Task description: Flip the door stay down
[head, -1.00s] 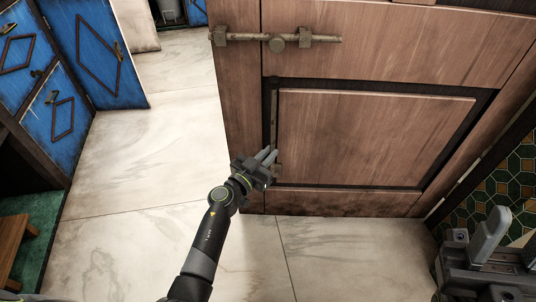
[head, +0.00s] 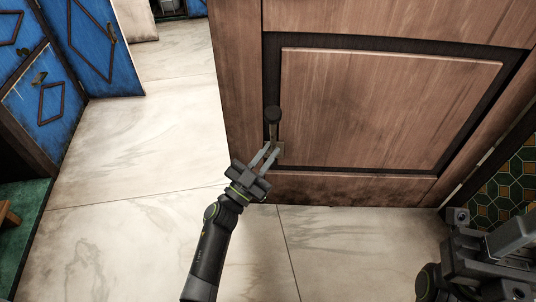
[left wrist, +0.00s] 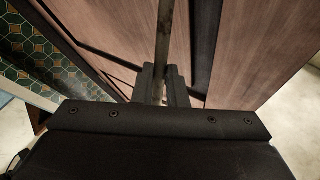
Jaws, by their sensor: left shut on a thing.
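The door stay (head: 272,128) is a slim metal arm with a dark rounded tip, on a small bracket (head: 281,150) low on the brown wooden door (head: 395,105). In the head view it points up along the door's left side. My left gripper (head: 267,153) is at the stay, fingers shut on it near the bracket. In the left wrist view the stay (left wrist: 165,35) runs as a rod up from between the fingertips (left wrist: 162,88). The fingers partly hide its lower part. My right gripper (head: 500,245) is at the lower right, away from the door; its jaw gap is unclear.
Blue cabinet doors (head: 100,45) stand at the upper left. A pale tiled floor (head: 140,150) lies open left of the door and in front of it. A green patterned tile wall (head: 498,190) is at the right. A wooden stool edge (head: 8,215) shows at far left.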

